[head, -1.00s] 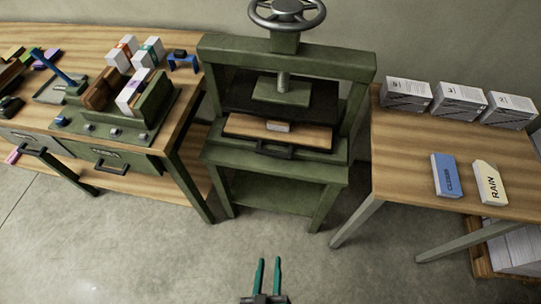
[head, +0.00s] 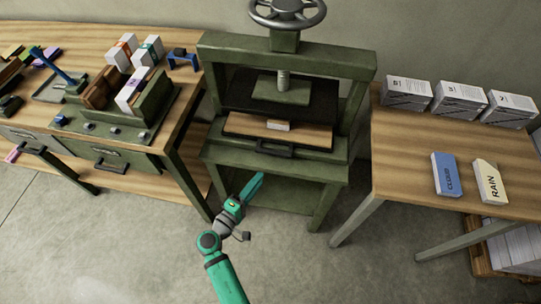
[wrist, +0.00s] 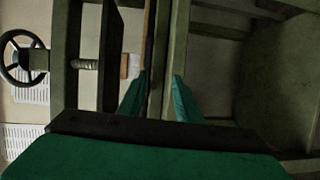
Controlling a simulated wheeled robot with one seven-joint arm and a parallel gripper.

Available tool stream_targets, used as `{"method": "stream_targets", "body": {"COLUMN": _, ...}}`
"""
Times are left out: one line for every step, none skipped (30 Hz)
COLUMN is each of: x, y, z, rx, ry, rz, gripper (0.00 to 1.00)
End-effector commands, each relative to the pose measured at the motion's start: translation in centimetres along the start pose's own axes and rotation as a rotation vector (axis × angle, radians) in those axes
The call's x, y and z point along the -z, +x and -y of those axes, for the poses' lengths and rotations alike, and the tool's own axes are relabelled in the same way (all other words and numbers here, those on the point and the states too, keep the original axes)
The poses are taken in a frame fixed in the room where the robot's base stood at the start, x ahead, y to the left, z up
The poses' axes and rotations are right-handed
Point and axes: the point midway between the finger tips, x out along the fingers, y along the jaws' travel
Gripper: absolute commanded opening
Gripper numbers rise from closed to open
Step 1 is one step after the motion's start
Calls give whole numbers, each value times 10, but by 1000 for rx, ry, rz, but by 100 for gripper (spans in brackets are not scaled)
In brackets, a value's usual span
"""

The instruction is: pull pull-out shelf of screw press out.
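The green screw press (head: 212,85) stands against the wall, with a grey handwheel on top. Its pull-out shelf (head: 305,133) is a wooden board inside the frame, below the pressing plate, with a small pale block on it. A dark handle (head: 274,150) is on the shelf's front. My gripper (head: 256,184) is in front of the press, below and left of the handle and apart from it. In the wrist view, which is turned sideways, my gripper (wrist: 159,77) has its two green fingers apart, with nothing held. The press (wrist: 68,60) fills much of that view; the handle is not clear there.
A workbench (head: 190,100) with tools, boxes and drawers stands close on the left. A wooden table (head: 400,150) on the right holds white boxes (head: 458,100), a blue block (head: 446,174) and a cream block (head: 490,182). The floor in front is clear.

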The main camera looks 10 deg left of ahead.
Motion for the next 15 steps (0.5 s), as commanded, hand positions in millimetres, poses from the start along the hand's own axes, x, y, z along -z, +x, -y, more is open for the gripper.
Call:
{"method": "stream_targets", "body": {"x": 9, "y": 1, "z": -9, "rx": -29, "ry": -8, "rz": 6, "gripper": 31}}
{"method": "stream_targets", "body": {"x": 11, "y": 1, "z": -12, "rx": -41, "ry": -13, "rz": 11, "gripper": 31}}
{"method": "stream_targets", "body": {"x": 14, "y": 2, "z": -17, "rx": -55, "ry": -17, "rz": 16, "gripper": 31}}
{"method": "stream_targets", "body": {"x": 15, "y": 2, "z": -19, "rx": -62, "ry": -19, "rz": 19, "gripper": 31}}
{"method": "stream_targets", "body": {"x": 16, "y": 3, "z": -20, "rx": -67, "ry": -21, "rz": 22, "gripper": 31}}
{"method": "stream_targets", "body": {"x": 16, "y": 5, "z": -22, "rx": -70, "ry": -22, "rz": 24, "gripper": 31}}
{"method": "stream_targets", "body": {"x": 16, "y": 6, "z": -22, "rx": -72, "ry": -22, "rz": 25, "gripper": 31}}
{"method": "stream_targets", "body": {"x": 16, "y": 8, "z": -22, "rx": -72, "ry": -22, "rz": 25, "gripper": 31}}
{"method": "stream_targets", "body": {"x": 16, "y": 12, "z": -22, "rx": -72, "ry": -22, "rz": 25, "gripper": 31}}
{"method": "stream_targets", "body": {"x": 16, "y": 16, "z": -23, "rx": -72, "ry": -22, "rz": 25, "gripper": 31}}
{"method": "stream_targets", "body": {"x": 17, "y": 20, "z": -23, "rx": -72, "ry": -22, "rz": 24, "gripper": 31}}
{"method": "stream_targets", "body": {"x": 17, "y": 25, "z": -24, "rx": -72, "ry": -22, "rz": 23, "gripper": 31}}
{"method": "stream_targets", "body": {"x": 17, "y": 30, "z": -24, "rx": -72, "ry": -22, "rz": 22, "gripper": 31}}
{"method": "stream_targets", "body": {"x": 17, "y": 35, "z": -24, "rx": -72, "ry": -22, "rz": 22, "gripper": 31}}
{"method": "stream_targets", "body": {"x": 17, "y": 43, "z": -25, "rx": -72, "ry": -21, "rz": 22, "gripper": 31}}
